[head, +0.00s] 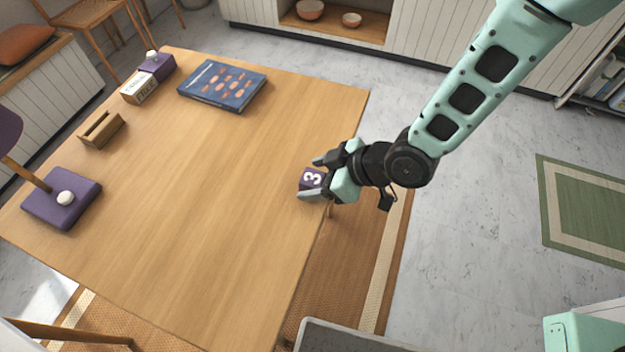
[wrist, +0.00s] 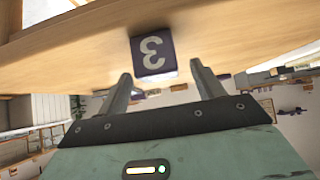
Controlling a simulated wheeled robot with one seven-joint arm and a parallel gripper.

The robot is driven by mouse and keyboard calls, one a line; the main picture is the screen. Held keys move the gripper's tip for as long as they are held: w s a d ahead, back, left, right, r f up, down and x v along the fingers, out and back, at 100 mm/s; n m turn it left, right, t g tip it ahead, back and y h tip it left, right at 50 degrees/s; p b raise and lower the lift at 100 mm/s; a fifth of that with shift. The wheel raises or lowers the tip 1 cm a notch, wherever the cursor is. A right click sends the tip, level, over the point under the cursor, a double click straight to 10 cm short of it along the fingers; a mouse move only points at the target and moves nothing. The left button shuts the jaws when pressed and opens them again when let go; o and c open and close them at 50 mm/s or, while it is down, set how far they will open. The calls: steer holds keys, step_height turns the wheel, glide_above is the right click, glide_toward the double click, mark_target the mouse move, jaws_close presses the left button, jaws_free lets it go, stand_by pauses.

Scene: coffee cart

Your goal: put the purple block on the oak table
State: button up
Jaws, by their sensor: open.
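My gripper (head: 316,178) is open at that edge, with one finger on each side of the block. In the wrist view the purple block (wrist: 153,53) shows just beyond and between the two fingertips of my gripper (wrist: 160,75). The oak table (wrist: 70,55) shows there as a slanted wooden surface. I cannot tell whether the fingers touch the block.
A blue book (head: 222,85), a purple and white box (head: 140,87), a wooden holder (head: 102,130) and a lamp with a purple base (head: 62,203) stand on the table's far and left parts. The table's middle is clear. A grey-topped object (head: 345,338) stands at the bottom.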

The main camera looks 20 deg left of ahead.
mark_target(314, 178)
steer(key=x, duration=0.3)
steer(key=shift+w+a+f, duration=0.1)
steer(key=shift+f, duration=0.05)
steer(key=shift+c, duration=0.2)
steer(key=c, duration=1.1)
